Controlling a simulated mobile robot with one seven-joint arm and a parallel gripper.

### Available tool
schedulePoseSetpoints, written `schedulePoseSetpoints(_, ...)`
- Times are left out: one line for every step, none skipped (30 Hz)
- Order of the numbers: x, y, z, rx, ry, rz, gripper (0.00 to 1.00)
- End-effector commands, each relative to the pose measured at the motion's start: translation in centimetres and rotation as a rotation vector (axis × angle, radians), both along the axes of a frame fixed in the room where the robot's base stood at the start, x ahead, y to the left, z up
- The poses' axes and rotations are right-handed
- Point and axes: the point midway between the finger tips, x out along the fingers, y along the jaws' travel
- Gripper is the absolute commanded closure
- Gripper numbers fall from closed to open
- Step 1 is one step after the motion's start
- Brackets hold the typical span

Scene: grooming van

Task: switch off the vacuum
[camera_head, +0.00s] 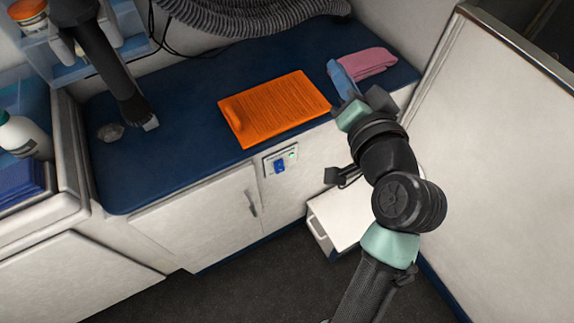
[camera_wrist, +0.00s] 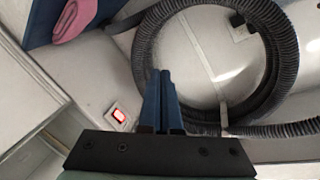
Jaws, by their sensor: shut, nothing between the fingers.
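A thick grey ribbed vacuum hose (camera_head: 250,14) runs along the back of the blue worktop. In the wrist view the hose (camera_wrist: 283,60) lies coiled against a pale surface. A small switch with a lit red rocker (camera_wrist: 118,115) sits on a light plate, left of my fingers. In the head view a cabinet-front panel has a blue switch (camera_head: 280,166) and a green light. I cannot tell which switch belongs to the vacuum. My gripper (camera_head: 335,66) is shut and empty above the right of the worktop. Its blue fingers (camera_wrist: 161,74) touch nothing I can make out.
An orange mat (camera_head: 285,107) lies mid-worktop (camera_head: 180,150). A folded pink towel (camera_head: 372,62) lies near my gripper and shows in the wrist view (camera_wrist: 75,18). A black post stands at left. A white step or box (camera_head: 342,214) stands below; a white partition (camera_head: 490,170) closes the right.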

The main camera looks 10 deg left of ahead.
Motion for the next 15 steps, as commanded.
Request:
schedulePoseSetpoints(-0.7, -0.4, -5.6, 0.065, 0.068, 0.017, 1.0)
schedulePoseSetpoints(-1.1, -0.4, -7.8, 0.103, 0.103, 0.031, 1.0)
schedulePoseSetpoints(-1.8, -0.4, -10.6, 0.157, 0.146, 0.047, 1.0)
schedulePoseSetpoints(-2.3, -0.4, -12.7, 0.197, 0.177, 0.059, 1.0)
schedulePoseSetpoints(-2.9, -0.4, -14.7, 0.239, 0.207, 0.07, 1.0)
schedulePoseSetpoints(-3.7, -0.4, -17.3, 0.296, 0.245, 0.084, 1.0)
schedulePoseSetpoints(-4.4, -0.4, -19.1, 0.339, 0.27, 0.093, 1.0)
schedulePoseSetpoints(-5.1, -0.3, -20.8, 0.382, 0.295, 0.103, 1.0)
schedulePoseSetpoints(-5.9, -0.3, -22.9, 0.437, 0.323, 0.112, 1.0)
schedulePoseSetpoints(-6.6, -0.2, -24.4, 0.477, 0.343, 0.12, 1.0)
schedulePoseSetpoints(-7.2, -0.2, -25.7, 0.515, 0.359, 0.126, 1.0)
schedulePoseSetpoints(-8.0, -0.2, -27.2, 0.565, 0.379, 0.133, 1.0)
schedulePoseSetpoints(-8.6, -0.1, -28.2, 0.597, 0.39, 0.138, 1.0)
schedulePoseSetpoints(-9.1, -0.1, -29.1, 0.628, 0.401, 0.142, 1.0)
schedulePoseSetpoints(-9.7, 0.0, -30.0, 0.665, 0.412, 0.146, 1.0)
